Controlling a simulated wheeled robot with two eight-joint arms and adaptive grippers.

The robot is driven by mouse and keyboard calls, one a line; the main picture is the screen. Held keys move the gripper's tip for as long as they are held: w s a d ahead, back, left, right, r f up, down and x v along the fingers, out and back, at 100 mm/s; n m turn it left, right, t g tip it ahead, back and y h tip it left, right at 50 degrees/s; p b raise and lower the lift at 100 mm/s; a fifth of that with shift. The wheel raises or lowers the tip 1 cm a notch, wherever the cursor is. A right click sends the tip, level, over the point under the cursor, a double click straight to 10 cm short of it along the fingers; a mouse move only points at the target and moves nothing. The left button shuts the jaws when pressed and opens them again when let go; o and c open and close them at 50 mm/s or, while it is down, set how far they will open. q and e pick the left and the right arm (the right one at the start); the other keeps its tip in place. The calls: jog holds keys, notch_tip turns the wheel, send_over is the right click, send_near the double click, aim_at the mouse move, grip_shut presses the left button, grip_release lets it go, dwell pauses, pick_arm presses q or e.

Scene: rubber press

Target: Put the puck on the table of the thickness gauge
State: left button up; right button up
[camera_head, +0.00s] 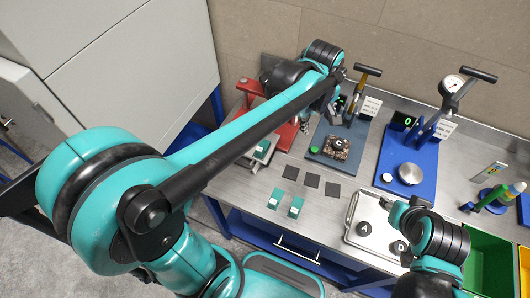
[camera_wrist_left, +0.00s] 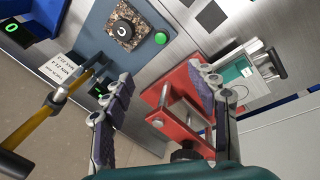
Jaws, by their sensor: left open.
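A black puck marked C (camera_head: 339,144) lies on the speckled stone table (camera_head: 328,151) of the gauge with the blue-grey base (camera_head: 328,128). In the left wrist view the puck (camera_wrist_left: 122,31) sits flat within the edges of the stone table (camera_wrist_left: 137,14). My left gripper (camera_head: 321,110) is open, with nothing between its fingers. In its wrist view the gripper (camera_wrist_left: 158,98) shows spread fingers, apart from the puck. My right gripper (camera_head: 394,207) is over the metal tray (camera_head: 350,212); its finger opening is too unclear to judge.
Pucks A (camera_head: 365,229) and D (camera_head: 398,247) lie on the tray. A red press (camera_head: 272,128) stands left of the gauge, close to my left gripper. A dial gauge (camera_head: 452,84) with a round silver table (camera_head: 410,173) stands right. Dark squares (camera_head: 312,180) lie on the bench.

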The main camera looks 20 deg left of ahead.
pick_arm(q)
jog(key=s+a+f+m+t, duration=0.1)
jog(key=s+a+m+t, duration=0.1)
jog(key=s+a+m, duration=0.2)
jog(key=s+a+f+m+t, duration=0.1)
jog(key=s+a+m, duration=0.4)
jog(key=s, duration=0.6)
jog(key=shift+a+f+m+t, duration=0.2)
jog(key=shift+m+t, duration=0.6)
jog(key=shift+m, duration=0.4)
pick_arm(e)
jog(key=shift+f, duration=0.1)
